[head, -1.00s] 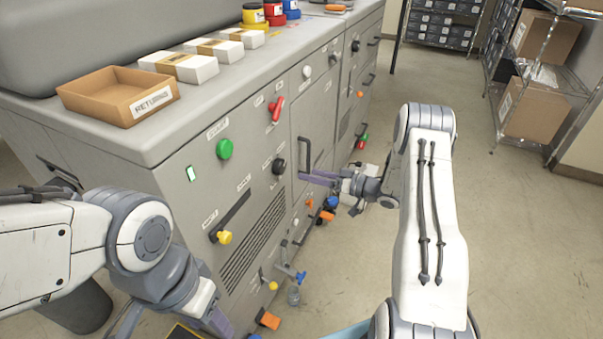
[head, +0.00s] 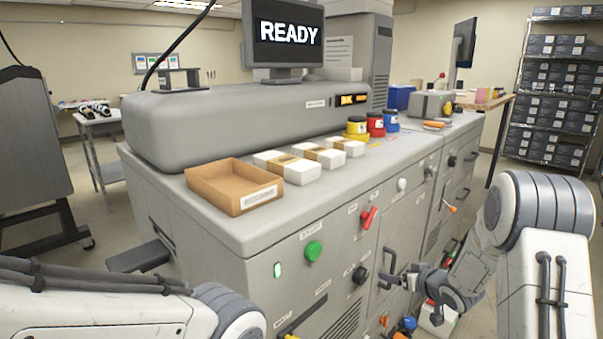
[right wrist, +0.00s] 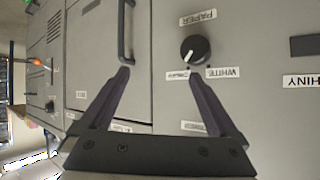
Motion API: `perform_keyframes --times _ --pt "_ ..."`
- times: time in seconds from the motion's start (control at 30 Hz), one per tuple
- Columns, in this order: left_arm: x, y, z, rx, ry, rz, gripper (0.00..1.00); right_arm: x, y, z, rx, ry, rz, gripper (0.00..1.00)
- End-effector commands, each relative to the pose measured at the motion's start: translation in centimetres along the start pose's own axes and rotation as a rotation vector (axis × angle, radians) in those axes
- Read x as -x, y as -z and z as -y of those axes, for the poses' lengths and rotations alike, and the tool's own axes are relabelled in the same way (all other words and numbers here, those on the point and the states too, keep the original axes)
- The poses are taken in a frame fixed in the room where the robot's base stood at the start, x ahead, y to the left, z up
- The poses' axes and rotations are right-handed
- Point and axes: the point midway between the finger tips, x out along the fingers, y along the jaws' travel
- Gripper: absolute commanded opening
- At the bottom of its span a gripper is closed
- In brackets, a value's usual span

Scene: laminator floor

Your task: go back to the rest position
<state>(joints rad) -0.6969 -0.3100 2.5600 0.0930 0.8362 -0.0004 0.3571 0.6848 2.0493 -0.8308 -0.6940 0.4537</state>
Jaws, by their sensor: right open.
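My right gripper (head: 397,277) is in front of the grey laminator's (head: 285,228) front panel, beside a dark door handle (head: 387,268) in the head view. In the right wrist view its two dark fingers (right wrist: 158,80) are spread with nothing between them. A black knob (right wrist: 194,50) with PAPER and WHITE labels lies beyond the fingers, and a handle (right wrist: 126,30) is by one fingertip. I cannot tell whether that finger touches the handle. My left arm shows only at the lower left; its gripper is out of frame.
An open cardboard tray (head: 235,185) and white boxes (head: 300,170) are on the laminator top, with red, yellow and blue containers (head: 375,122) behind. A READY screen (head: 288,32) stands above. A green button (head: 313,251) and red lever (head: 368,218) stick out from the panel. A shelf rack (head: 555,90) is far right.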

Motion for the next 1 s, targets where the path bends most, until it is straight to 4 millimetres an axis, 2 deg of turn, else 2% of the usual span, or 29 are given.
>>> perform_keyframes --times 0.07,0.2,0.3,0.53,0.6,0.7,0.9,1.0 --pt "0.0 0.0 0.0 0.000 0.000 0.000 0.50 2.9 -0.1 1.6 0.015 -0.104 0.110 0.96" --pt "0.0 0.0 0.0 0.000 0.000 0.000 0.50 9.0 -3.2 4.8 -0.006 -0.218 0.338 0.96" --pt "0.0 0.0 0.0 0.000 0.000 0.000 0.50 13.6 -6.1 7.6 -0.034 -0.241 0.492 0.96" --pt "0.0 0.0 0.0 0.000 0.000 0.000 0.50 22.3 -12.2 14.3 -0.099 -0.168 0.771 0.96" --pt "2.8 0.1 -0.2 0.000 0.000 0.001 0.50 24.2 -9.3 17.3 -0.023 -0.110 0.789 0.96" --pt "5.0 0.3 -0.4 0.000 0.000 -0.001 0.50 26.9 -7.5 21.1 0.070 -0.033 0.828 0.96" --pt "9.3 0.5 -0.7 0.000 0.000 0.000 0.50 34.0 -4.9 27.8 0.268 0.123 0.907 0.96" --pt "10.6 0.6 -0.8 0.000 0.000 0.000 0.50 37.0 -4.4 29.8 0.349 0.183 0.940 0.96"
